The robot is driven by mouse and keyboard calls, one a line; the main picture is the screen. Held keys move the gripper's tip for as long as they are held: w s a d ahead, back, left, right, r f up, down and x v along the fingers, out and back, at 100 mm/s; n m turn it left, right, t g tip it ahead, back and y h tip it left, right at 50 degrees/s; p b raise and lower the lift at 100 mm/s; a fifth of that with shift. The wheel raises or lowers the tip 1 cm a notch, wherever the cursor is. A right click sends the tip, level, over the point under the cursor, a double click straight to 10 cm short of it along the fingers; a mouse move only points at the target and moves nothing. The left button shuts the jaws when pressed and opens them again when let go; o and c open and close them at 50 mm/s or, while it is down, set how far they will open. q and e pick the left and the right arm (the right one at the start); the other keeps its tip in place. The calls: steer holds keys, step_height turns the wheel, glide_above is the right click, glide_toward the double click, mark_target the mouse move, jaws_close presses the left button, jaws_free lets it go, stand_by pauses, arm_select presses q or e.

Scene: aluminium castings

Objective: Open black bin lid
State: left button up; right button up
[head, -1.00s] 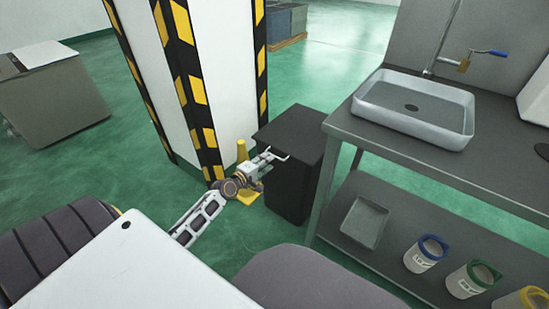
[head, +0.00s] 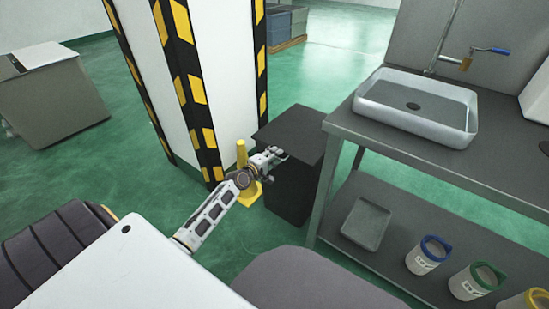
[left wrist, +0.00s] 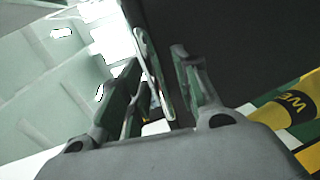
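The black bin (head: 288,200) stands on the floor between the striped pillar and the sink bench. Its flat lid (head: 297,130) lies closed on top. My left gripper (head: 277,156) is at the bin's upper front edge, below the lid's top; I cannot tell whether it touches. In the left wrist view the left gripper (left wrist: 160,95) has its two fingers apart, with the dark bin (left wrist: 240,40) filling the upper right. A thin, pale-edged strip shows between the fingers; I cannot tell what it belongs to. My right gripper is not in view.
A yellow cone (head: 243,165) stands close beside the bin, behind my left forearm. The striped pillar (head: 215,80) is to the left. The metal bench (head: 400,150) with a sink (head: 418,105) stands close on the right.

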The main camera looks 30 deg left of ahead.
arm_select(q)
steer(key=shift+c, duration=0.2)
jaws_close()
steer(key=shift+r+p, duration=0.1)
steer(key=shift+p, duration=0.2)
stand_by(0.3)
